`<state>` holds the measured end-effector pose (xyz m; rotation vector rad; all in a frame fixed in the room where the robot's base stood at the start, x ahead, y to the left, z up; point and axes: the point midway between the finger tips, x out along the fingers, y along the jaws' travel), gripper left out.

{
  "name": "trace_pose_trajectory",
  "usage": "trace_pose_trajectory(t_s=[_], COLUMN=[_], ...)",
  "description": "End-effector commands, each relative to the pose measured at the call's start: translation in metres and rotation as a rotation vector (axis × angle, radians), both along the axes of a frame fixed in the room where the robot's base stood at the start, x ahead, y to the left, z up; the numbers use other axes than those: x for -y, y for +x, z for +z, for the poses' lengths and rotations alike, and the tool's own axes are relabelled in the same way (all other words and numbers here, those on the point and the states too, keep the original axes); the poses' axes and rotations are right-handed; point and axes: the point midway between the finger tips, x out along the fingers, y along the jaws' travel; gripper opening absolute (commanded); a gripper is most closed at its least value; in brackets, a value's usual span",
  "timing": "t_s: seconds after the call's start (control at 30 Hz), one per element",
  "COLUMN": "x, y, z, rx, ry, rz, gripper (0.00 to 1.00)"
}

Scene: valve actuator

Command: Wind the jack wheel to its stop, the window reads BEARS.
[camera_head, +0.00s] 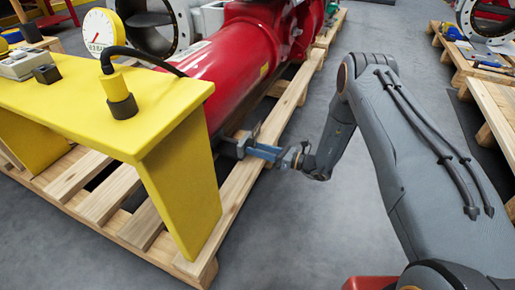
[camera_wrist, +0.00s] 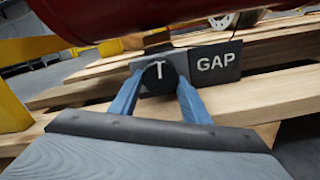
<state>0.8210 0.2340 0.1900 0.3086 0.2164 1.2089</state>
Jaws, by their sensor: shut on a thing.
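The jack wheel (camera_wrist: 159,79) is a small dark round knob with a pale T-shaped mark on its face. It sits low under the red cylinder, in the middle of the wrist view. My gripper (camera_wrist: 157,94) has its two blue fingers on either side of the wheel and is shut on it. The window (camera_wrist: 218,63) is a dark plate just right of the wheel and reads GAP.
The red cylinder (camera_head: 236,65) lies above the jack on a wooden pallet (camera_head: 232,205). A yellow stand (camera_head: 180,190) is close left of my gripper, carrying a plug with a black cable (camera_head: 122,100). A white dial gauge (camera_head: 98,30) stands behind.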

Motion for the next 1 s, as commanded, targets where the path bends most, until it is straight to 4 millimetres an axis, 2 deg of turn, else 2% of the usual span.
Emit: trace_pose_trajectory(t_s=[0.4,0.93,0.97,1.0], x=[-0.0003,-0.0003,-0.0003,-0.0003], y=[-0.0012,-0.0011,-0.0011,-0.0011], z=[-0.0001,-0.0002,-0.0002,-0.0002], rx=[-0.171,-0.192,-0.192,-0.192], ry=[0.061,0.069,0.069,0.069], rz=[0.000,0.000,0.000,0.000], gripper=[0.20,0.20,0.48,0.54])
